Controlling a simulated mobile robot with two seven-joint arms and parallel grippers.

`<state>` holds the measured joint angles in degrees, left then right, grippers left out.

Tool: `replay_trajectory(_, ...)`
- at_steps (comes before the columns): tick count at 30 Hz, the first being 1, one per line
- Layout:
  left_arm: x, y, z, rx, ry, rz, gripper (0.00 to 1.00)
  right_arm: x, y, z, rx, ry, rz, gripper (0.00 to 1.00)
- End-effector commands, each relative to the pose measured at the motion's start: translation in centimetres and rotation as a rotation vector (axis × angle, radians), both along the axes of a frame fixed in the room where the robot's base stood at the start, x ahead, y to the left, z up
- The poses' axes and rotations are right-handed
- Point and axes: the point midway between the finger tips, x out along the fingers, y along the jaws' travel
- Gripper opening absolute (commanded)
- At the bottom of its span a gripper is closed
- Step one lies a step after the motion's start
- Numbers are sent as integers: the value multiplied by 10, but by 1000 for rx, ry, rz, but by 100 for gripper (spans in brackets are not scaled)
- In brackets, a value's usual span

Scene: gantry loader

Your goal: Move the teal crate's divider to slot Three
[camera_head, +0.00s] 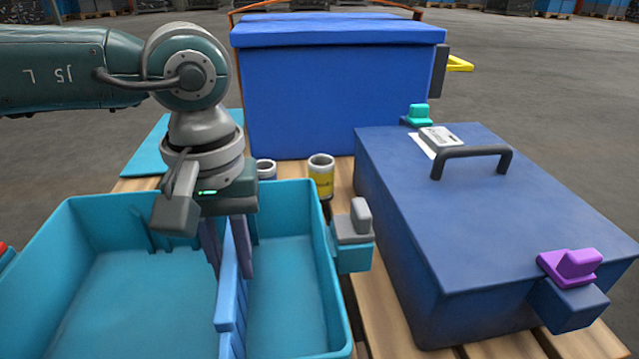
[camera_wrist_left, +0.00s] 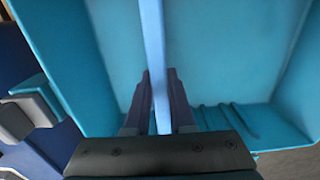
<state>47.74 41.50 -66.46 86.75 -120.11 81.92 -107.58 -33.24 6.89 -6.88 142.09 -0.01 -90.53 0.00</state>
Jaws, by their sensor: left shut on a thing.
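The teal crate (camera_head: 90,225) stands open on a wooden pallet at the lower left of the head view. Its light blue divider (camera_head: 232,290) stands upright inside, to the right of the crate's middle. My left gripper (camera_head: 228,255) points down into the crate, its two purple-grey fingers shut on the divider. In the left wrist view the divider (camera_wrist_left: 155,45) runs between the fingers (camera_wrist_left: 158,105). Ribs on the crate wall (camera_wrist_left: 235,112) show to the right of the fingers. I cannot read any slot labels. My right gripper is not in view.
A dark blue lidded box (camera_head: 500,215) with a handle and a purple latch (camera_head: 570,266) stands at the right. A larger blue box (camera_head: 320,95) stands behind. Cans (camera_head: 321,178) stand behind the teal crate.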

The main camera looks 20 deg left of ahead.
Motion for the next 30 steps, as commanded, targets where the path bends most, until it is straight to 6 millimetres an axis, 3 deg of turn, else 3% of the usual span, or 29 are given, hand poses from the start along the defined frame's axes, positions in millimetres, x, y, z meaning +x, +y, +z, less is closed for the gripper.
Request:
replay_trajectory(10,0,0,-2,-1,-1,-1,0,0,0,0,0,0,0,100)
replay_trajectory(11,0,0,-2,-1,-1,-1,24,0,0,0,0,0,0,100)
replay_trajectory(12,0,0,-2,-1,-1,-1,29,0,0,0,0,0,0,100)
replay_trajectory(19,0,0,-2,-1,-1,-1,55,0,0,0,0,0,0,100)
replay_trajectory(25,0,0,-2,-1,-1,-1,57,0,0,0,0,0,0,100)
replay_trajectory(30,0,0,-2,0,0,-1,76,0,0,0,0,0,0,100)
